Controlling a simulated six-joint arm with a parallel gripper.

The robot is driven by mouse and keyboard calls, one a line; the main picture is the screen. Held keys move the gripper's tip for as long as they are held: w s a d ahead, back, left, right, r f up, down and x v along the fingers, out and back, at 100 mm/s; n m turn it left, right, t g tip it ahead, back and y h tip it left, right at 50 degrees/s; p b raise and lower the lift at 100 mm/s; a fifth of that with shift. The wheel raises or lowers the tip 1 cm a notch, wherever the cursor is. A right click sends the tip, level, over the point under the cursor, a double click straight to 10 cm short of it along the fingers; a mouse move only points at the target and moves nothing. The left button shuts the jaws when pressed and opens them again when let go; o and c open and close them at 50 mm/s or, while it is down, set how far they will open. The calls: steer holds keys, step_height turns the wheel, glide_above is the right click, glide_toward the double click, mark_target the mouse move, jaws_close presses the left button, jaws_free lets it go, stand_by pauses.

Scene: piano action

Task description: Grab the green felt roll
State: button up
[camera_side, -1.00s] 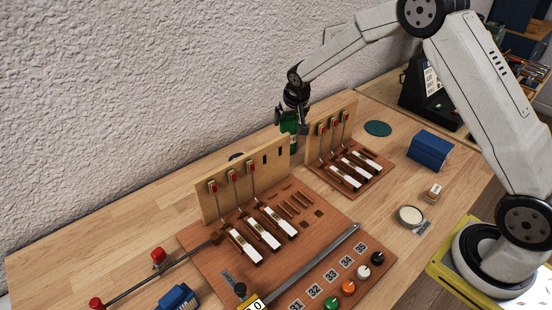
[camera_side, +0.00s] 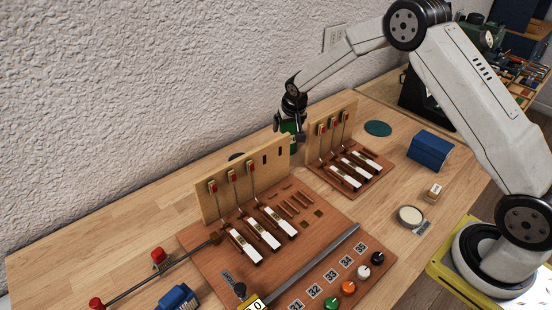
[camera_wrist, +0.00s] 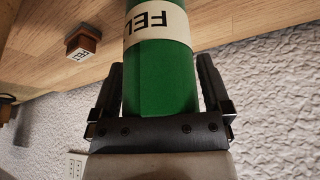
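The green felt roll (camera_wrist: 160,75) stands between my gripper's two fingers in the wrist view, with a cream label reading "FEL" around it. In the side view the felt roll (camera_side: 289,127) is partly hidden behind the gripper and the tall wooden board. My gripper (camera_side: 291,134) points down over the roll behind the boards. In the wrist view my gripper (camera_wrist: 160,70) has one dark finger on each side of the roll. The fingers are spread wide, close to its sides; I cannot make out firm contact.
Two upright wooden boards, a left one (camera_side: 215,201) and a right one (camera_side: 311,138), stand close in front of the roll. The textured wall (camera_side: 130,90) is behind. A blue box (camera_side: 430,149) and a green disc (camera_side: 378,128) lie to the right. A small labelled block (camera_wrist: 83,41) shows in the wrist view.

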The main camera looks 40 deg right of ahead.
steer(key=c, duration=0.9)
steer(key=shift+c, duration=0.2)
steer(key=shift+r, duration=0.1)
steer(key=shift+r, duration=4.95)
